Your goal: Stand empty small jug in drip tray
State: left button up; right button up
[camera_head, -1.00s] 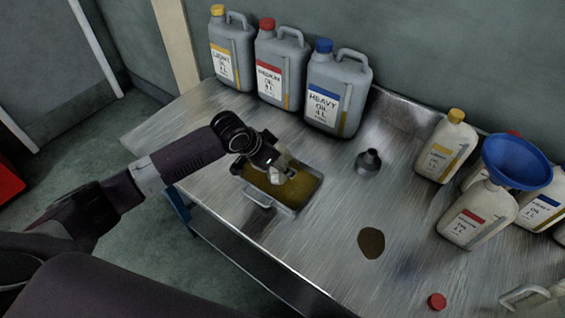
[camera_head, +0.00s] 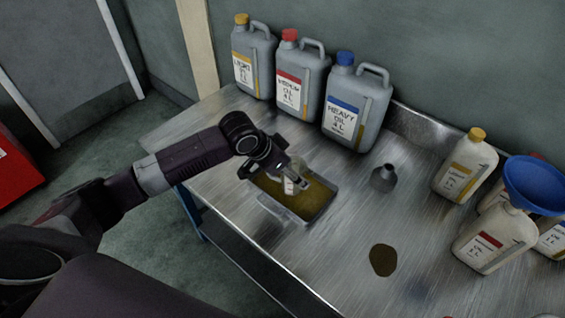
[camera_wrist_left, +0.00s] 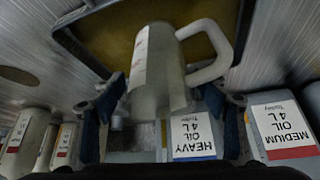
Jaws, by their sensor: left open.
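The small jug (camera_head: 290,186) is pale and translucent with a white label. It is in the drip tray (camera_head: 316,203), whose floor is coated with brownish oil. In the left wrist view the jug (camera_wrist_left: 163,75) shows its looped handle, with the tray (camera_wrist_left: 85,12) behind it. My left gripper (camera_head: 283,172) is over the tray at the jug. In the wrist view its fingers (camera_wrist_left: 163,112) are apart on either side of the jug's near end. I cannot tell whether they touch it, or whether the jug stands fully upright.
Three grey oil cans, including the heavy oil can (camera_head: 357,103), stand along the wall behind the tray. Pale bottles (camera_head: 466,165) and a blue funnel (camera_head: 535,185) crowd the right side.

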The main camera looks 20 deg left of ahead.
pick_arm(q)
jog(key=v, duration=0.8)
jog(key=shift+s+r+b, duration=0.15)
jog(key=shift+r+b, duration=0.15)
jog(key=shift+r, duration=0.05)
jog(key=shift+a, duration=0.2)
